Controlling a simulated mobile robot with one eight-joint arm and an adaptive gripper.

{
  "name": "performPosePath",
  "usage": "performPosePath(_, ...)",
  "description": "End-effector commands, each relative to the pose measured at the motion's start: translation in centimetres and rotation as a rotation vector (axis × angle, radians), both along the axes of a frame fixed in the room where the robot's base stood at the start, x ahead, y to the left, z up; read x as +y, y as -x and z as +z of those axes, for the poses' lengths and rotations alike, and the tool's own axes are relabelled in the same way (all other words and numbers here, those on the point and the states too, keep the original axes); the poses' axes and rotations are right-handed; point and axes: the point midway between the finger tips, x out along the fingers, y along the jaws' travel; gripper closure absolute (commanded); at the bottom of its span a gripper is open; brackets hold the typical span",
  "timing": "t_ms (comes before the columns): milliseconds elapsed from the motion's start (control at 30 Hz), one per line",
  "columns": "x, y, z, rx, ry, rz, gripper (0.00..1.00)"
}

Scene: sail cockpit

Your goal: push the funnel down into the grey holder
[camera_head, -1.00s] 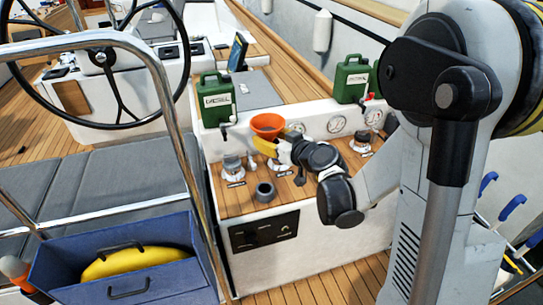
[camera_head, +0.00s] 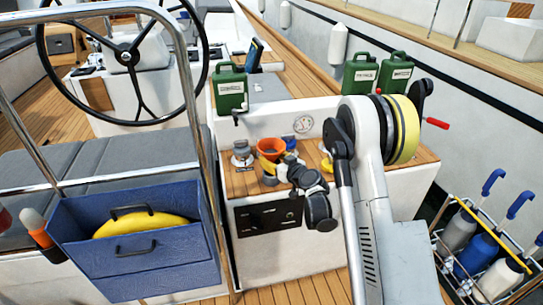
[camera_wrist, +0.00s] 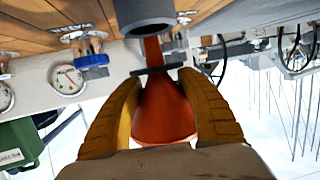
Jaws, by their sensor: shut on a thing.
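The orange funnel (camera_head: 270,147) is upright on the console top, wide mouth up, directly above the grey holder (camera_head: 269,179). My gripper (camera_head: 283,160) reaches in from the right and is closed on the funnel. In the wrist view, which looks upside down, the yellow fingers of my gripper (camera_wrist: 160,88) flank the red-orange funnel (camera_wrist: 165,115) on both sides. Its narrow spout runs to the rim of the grey holder (camera_wrist: 145,14). The spout's end is hidden at the rim, so how deep it sits cannot be told.
Grey and blue-and-yellow caps stand on the console beside the holder. Green canisters (camera_head: 230,88) stand behind it. A steel rail and a blue box (camera_head: 130,265) are to the left. A bottle rack (camera_head: 483,250) is at right.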

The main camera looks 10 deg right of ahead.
Motion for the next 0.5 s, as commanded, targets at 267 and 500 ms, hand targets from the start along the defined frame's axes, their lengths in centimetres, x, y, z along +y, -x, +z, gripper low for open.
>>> performPosePath(267, 0.0, 0.0, -3.0, 0.0, 0.0, 0.0, 0.9)
performPosePath(500, 0.0, 0.0, -3.2, 0.0, 0.0, 0.0, 0.9)
